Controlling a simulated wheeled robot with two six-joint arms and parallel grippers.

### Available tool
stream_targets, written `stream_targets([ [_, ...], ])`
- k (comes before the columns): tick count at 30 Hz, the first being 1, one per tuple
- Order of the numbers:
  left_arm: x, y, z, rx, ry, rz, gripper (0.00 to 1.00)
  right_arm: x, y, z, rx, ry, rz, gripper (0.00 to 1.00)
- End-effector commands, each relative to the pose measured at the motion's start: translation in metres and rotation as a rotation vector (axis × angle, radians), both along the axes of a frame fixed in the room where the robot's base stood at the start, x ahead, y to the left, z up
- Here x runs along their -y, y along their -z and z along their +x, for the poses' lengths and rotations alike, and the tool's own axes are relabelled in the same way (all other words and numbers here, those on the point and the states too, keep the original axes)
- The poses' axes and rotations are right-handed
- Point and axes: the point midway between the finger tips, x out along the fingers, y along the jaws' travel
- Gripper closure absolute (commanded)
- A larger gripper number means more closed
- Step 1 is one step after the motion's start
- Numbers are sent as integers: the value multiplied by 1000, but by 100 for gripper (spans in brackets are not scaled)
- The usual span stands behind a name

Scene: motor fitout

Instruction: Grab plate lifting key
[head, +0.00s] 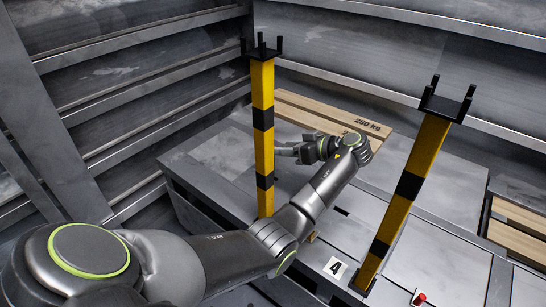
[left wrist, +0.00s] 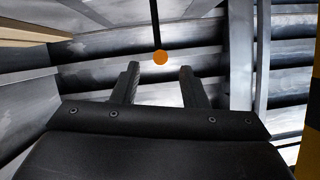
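My left gripper (head: 286,150) reaches in over the grey metal floor plates, beside the left yellow-and-black post. In the left wrist view its two dark fingers stand apart, so the gripper (left wrist: 159,72) is open, with nothing clamped between them. A thin black rod with an orange ball end (left wrist: 160,57) shows just beyond and between the fingertips. It may be the plate lifting key, but I cannot tell for sure. I cannot make out this rod in the head view. My right gripper is not in view.
Two yellow-and-black posts with black forked tops, left (head: 262,140) and right (head: 412,185), rise from the plated platform (head: 461,185). Wooden boards marked 250 KG (head: 345,118) lie at the back. A red knob (head: 419,299) is at the bottom right. Ribbed metal walls surround the platform.

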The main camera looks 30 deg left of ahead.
Motion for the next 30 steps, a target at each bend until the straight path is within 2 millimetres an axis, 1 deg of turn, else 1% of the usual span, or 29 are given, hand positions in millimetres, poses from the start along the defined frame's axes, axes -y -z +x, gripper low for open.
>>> stream_targets([
  [1, -7, 6, 0, -1, -2, 3, 60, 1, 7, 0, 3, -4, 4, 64],
  [3, -17, 12, 0, -1, -3, 4, 60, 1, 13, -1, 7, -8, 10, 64],
  [7, -35, 18, 0, -1, -3, 3, 60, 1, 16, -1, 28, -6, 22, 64],
  [10, -40, 18, 1, 1, -1, 1, 60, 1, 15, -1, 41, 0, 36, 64],
  [15, -40, 17, 1, 0, -1, 0, 60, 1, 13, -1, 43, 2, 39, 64],
  [17, -40, 17, 1, 0, -1, 0, 67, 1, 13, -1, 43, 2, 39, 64],
  [24, -40, 17, 1, 0, -1, 0, 98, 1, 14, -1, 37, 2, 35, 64],
  [25, -40, 17, 1, 0, -1, 0, 100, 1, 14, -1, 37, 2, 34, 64],
  [30, -40, 17, 1, 0, -1, 1, 100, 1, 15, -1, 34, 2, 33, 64],
])
